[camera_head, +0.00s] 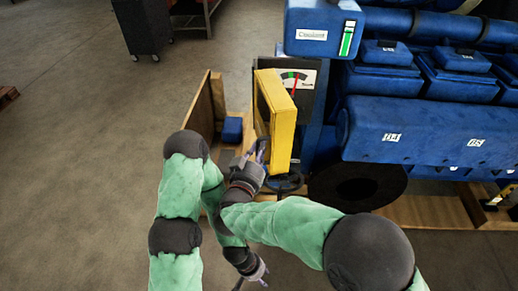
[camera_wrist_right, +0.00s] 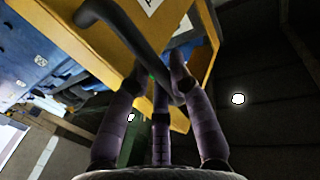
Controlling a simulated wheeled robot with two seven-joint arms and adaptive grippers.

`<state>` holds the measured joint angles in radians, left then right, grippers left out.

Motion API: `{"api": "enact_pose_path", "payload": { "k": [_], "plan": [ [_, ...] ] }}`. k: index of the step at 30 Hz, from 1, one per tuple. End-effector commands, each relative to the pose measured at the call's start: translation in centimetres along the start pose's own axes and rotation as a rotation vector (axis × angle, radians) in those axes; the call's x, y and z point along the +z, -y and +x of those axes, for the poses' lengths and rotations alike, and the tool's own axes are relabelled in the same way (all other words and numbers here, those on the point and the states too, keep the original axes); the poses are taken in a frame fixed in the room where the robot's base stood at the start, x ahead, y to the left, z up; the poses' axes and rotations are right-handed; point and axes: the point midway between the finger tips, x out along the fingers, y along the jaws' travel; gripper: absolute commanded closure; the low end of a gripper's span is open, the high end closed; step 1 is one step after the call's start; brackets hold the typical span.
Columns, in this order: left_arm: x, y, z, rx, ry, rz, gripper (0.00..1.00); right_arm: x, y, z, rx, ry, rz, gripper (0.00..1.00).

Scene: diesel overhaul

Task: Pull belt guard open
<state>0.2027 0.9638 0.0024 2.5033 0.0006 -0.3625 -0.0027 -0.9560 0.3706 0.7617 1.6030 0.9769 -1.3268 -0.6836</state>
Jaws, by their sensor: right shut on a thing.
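The belt guard (camera_head: 284,118) is a yellow panel standing out from the front end of the blue engine in the head view. Its yellow face also shows in the right wrist view (camera_wrist_right: 112,42), with a dark bar handle (camera_wrist_right: 128,22) on it. My right gripper (camera_head: 258,156) is at the guard's left side. In the right wrist view its purple fingers (camera_wrist_right: 160,80) close around the handle. My left gripper (camera_head: 256,272) hangs low, below the right arm and apart from the guard; its fingers are too small to judge.
The blue engine (camera_head: 430,130) fills the right side. A dial gauge (camera_head: 300,76) sits behind the guard. A wooden pallet wall (camera_head: 205,105) and a small blue block (camera_head: 232,129) are to the left. A dark cabinet (camera_head: 143,25) stands farther back.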

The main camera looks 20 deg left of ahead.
Motion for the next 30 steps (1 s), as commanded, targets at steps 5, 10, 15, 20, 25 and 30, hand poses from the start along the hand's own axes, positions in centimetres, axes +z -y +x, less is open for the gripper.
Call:
{"api": "enact_pose_path", "payload": {
  "k": [5,10,15,20,25,30],
  "plan": [
    [0.0,0.0,0.0,0.0,0.0,0.0,0.6,0.1,0.1,0.0,-0.002,0.002,-0.002,1.0],
    [0.0,0.0,0.0,0.0,0.0,0.0,0.6,0.1,0.1,0.0,-0.002,0.002,-0.002,1.0],
    [0.0,0.0,0.0,0.0,0.0,0.0,0.6,0.1,0.0,0.0,-0.001,0.002,-0.001,0.59],
    [0.0,0.0,0.0,0.0,0.0,0.0,0.6,0.1,0.0,0.0,-0.001,0.001,-0.001,0.54],
    [0.0,0.0,0.0,0.0,0.0,0.0,0.6,0.0,0.0,0.0,-0.001,0.001,0.0,0.54],
    [0.0,0.0,0.0,0.0,0.0,0.0,0.6,-1.2,0.0,0.1,0.0,-0.001,0.002,0.54]
  ]
}}
